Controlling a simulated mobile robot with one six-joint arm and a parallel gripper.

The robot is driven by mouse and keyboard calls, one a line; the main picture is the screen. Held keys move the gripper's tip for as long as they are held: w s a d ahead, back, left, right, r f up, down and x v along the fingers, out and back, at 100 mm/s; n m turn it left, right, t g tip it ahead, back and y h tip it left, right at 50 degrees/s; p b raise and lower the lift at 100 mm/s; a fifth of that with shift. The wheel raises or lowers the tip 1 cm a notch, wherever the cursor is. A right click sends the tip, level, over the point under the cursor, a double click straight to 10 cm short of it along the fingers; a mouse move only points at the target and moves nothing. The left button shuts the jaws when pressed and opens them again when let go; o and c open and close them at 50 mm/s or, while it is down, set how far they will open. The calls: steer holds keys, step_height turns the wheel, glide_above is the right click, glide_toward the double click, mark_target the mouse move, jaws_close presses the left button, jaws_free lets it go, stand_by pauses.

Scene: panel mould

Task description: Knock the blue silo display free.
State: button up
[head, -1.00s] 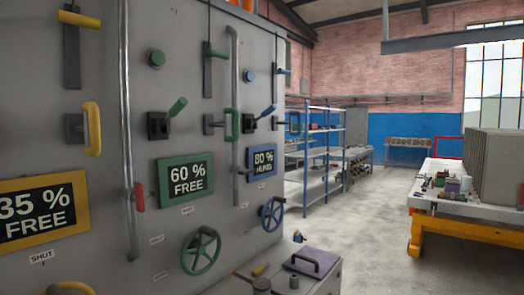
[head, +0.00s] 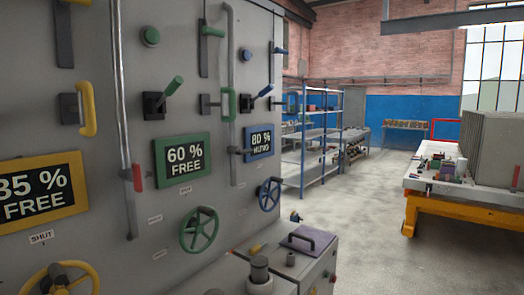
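The blue-framed silo display (head: 259,140) is on the grey panel (head: 110,200), at its far right end, seen at a steep angle. It reads 80 % and a second line that looks like HUNG. A blue-handled lever (head: 264,91) tilts up to the right above it. A blue handwheel (head: 269,194) is below it. My gripper is not in view.
The green display (head: 182,160) reads 60 % FREE; the yellow one (head: 40,192) reads 35 % FREE. A green handwheel (head: 199,229) and a vertical pipe (head: 232,100) stick out. A low bench (head: 318,272) stands by the panel's right end. Open floor (head: 350,230) lies right.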

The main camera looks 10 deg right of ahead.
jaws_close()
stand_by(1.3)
